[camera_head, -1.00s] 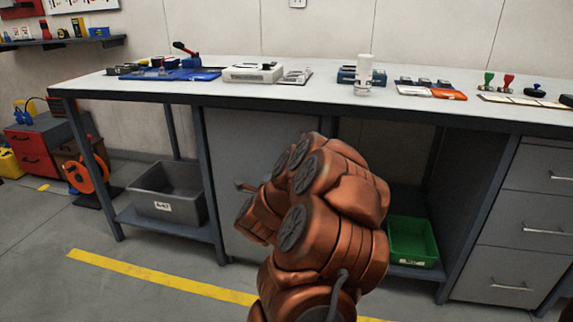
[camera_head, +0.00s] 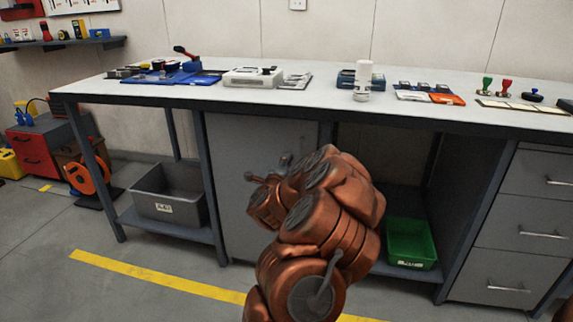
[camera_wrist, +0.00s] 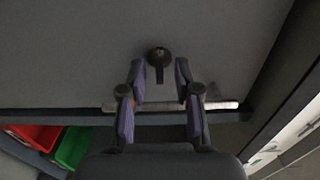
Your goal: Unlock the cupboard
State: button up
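The grey cupboard door (camera_head: 240,140) is under the workbench, closed and partly hidden by my arm. In the wrist view, the door face (camera_wrist: 70,55) fills the upper part. A dark round lock piece (camera_wrist: 158,54) with a narrow stem sits on it. My gripper (camera_wrist: 160,77) is open, with its two fingertips to the left and right of the stem and gaps visible on both sides. In the head view, my gripper (camera_head: 268,172) is in front of the door, its fingers partly hidden by my wrist.
The workbench top (camera_head: 220,92) holds tools and small devices. A grey bin (camera_head: 170,192) is left of the cupboard and a green bin (camera_head: 411,243) is right of it. Drawers (camera_head: 535,205) stand at the far right. A pale bar (camera_wrist: 225,105) shows behind my fingers.

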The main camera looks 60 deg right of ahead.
jog(key=shift+w+d, duration=0.15)
jog(key=shift+d, duration=0.15)
jog(key=shift+c, duration=0.4)
grip_shut()
